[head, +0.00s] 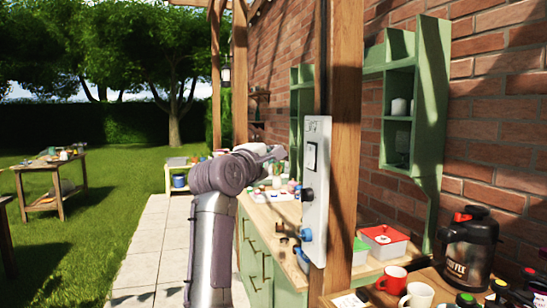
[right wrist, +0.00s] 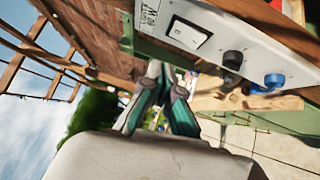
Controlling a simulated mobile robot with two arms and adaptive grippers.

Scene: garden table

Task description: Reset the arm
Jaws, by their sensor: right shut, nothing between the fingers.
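My right arm rises from the bottom of the head view, and its gripper (head: 272,153) is beside the wooden post, just left of a white control panel (head: 317,215). In the right wrist view my right gripper (right wrist: 166,82) is shut and empty, its grey and teal fingers pointing away from the camera. The panel, in the upper right there, has a rocker switch (right wrist: 187,33), a dark knob (right wrist: 232,59) and a blue knob (right wrist: 273,80). I cannot tell whether the gripper touches the panel. My left gripper is not in view.
The wooden post (head: 345,130) carries the panel. Behind it runs a green counter (head: 262,250) with a red-lidded box (head: 383,236). A coffee dispenser (head: 468,245), a red mug (head: 392,279) and a white mug (head: 418,295) stand at right.

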